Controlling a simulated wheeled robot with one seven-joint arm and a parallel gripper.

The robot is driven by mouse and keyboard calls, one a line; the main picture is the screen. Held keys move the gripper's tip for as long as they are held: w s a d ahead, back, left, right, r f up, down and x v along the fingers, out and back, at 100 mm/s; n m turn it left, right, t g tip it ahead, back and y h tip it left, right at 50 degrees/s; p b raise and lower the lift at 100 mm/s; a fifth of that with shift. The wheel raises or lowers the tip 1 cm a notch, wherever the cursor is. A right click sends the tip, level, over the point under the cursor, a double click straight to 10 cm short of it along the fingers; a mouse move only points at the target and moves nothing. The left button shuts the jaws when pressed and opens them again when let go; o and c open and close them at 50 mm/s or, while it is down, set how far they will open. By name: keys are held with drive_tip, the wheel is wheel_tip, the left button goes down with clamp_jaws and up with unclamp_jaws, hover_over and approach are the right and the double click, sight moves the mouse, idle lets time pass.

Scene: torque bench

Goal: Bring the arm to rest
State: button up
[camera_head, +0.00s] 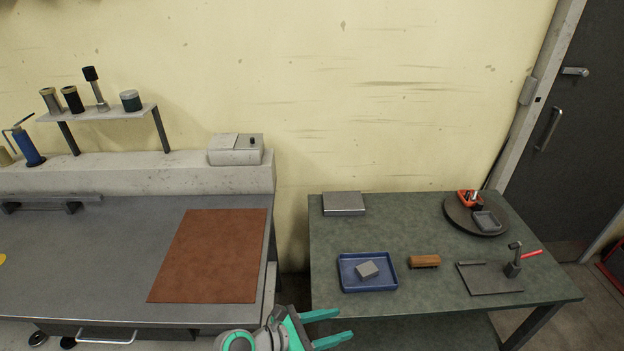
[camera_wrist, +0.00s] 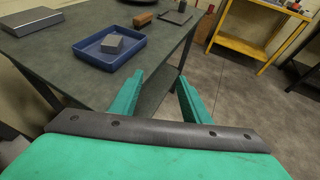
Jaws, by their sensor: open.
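My gripper (camera_head: 330,329) has green fingers and shows at the bottom of the head view, in front of the green-topped table (camera_head: 420,285). In the wrist view my gripper (camera_wrist: 160,90) has its two fingers spread apart with nothing between them. The fingers are near the table's front edge and point past it towards the floor. A blue tray (camera_head: 369,287) holding a grey block (camera_head: 368,270) lies on the table beyond my gripper. It also shows in the wrist view, where the blue tray (camera_wrist: 93,58) is at the upper left.
On the table are a flat grey box (camera_head: 344,204), a brown brush-like block (camera_head: 424,262), a round turntable (camera_head: 460,222) with small trays, and a dark plate (camera_head: 490,286) with a small fixture. A grey workbench (camera_head: 110,250) with a brown mat (camera_head: 210,256) stands left. Floor shows right.

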drive_tip(key=s+a+f+m+t+y, duration=0.1)
drive_tip(key=s+f+m+t+y, duration=0.2)
drive_tip(key=f, duration=0.8)
drive_tip(key=s+a+f+m+t+y, duration=0.1)
drive_tip(key=s+a+f+m+y, duration=0.15)
drive_tip(key=s, duration=0.25)
drive_tip(key=s+a+f+m+t+y, duration=0.1)
drive_tip(key=s+a+f+y, duration=0.1)
drive_tip(key=s+y, duration=0.25)
drive_tip(key=s+r+m+t+y, duration=0.2)
drive_tip(key=s+r+m+t, duration=0.2)
drive_tip(key=s+r+m, duration=1)
drive_tip(key=shift+s+r+m+t, duration=0.15)
drive_tip(key=shift+s+m+t, duration=0.25)
drive_tip(key=shift+s+m, duration=1.2)
drive_tip(key=shift+s+n, duration=0.3)
drive_tip(key=shift+n, duration=0.05)
